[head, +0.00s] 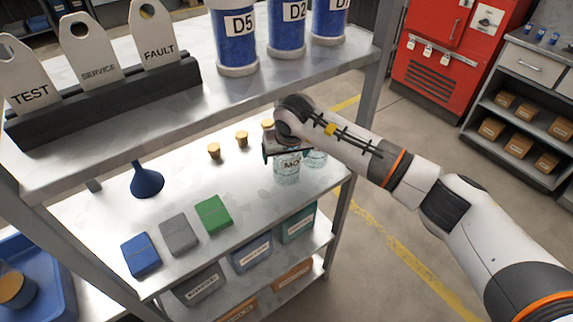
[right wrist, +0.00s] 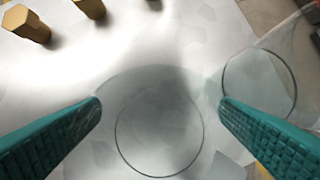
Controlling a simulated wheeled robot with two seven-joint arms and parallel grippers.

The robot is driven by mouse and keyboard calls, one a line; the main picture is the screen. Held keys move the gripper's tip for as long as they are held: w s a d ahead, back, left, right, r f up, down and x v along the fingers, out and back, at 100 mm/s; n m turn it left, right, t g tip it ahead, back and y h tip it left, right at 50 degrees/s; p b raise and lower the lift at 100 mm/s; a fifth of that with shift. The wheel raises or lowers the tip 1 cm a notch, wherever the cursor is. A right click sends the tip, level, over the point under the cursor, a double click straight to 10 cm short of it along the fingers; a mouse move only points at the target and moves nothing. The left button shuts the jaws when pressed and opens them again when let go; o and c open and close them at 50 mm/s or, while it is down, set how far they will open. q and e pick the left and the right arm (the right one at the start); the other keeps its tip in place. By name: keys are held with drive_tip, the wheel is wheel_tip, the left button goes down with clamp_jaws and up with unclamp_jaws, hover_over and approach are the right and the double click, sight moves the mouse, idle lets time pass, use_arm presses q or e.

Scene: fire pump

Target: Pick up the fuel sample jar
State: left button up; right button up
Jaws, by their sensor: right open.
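Two clear glass jars stand side by side on the metal shelf (head: 190,205) in the head view. The nearer jar (head: 287,170) has a label that seems to start with "MO". The other jar (head: 316,159) is just to its right and partly hidden by my arm; I cannot read which is the fuel sample jar. My right gripper (right wrist: 160,103) is open above the nearer jar. In the right wrist view that jar's round outline (right wrist: 160,135) lies between the teal fingers, and the second jar (right wrist: 260,85) is beyond the right finger. My left gripper is out of view.
Several brass-coloured stoppers (head: 214,151) stand left of the jars. A blue funnel (head: 147,181) and blue, grey and green boxes (head: 214,214) are further left. The upper shelf (head: 190,103) holds labelled blue cylinders (head: 236,40) and tags. A shelf post (head: 341,205) is close on the right.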

drive_tip(key=c, duration=1)
drive_tip(key=shift+c, duration=0.8)
drive_tip(key=shift+r, duration=0.15)
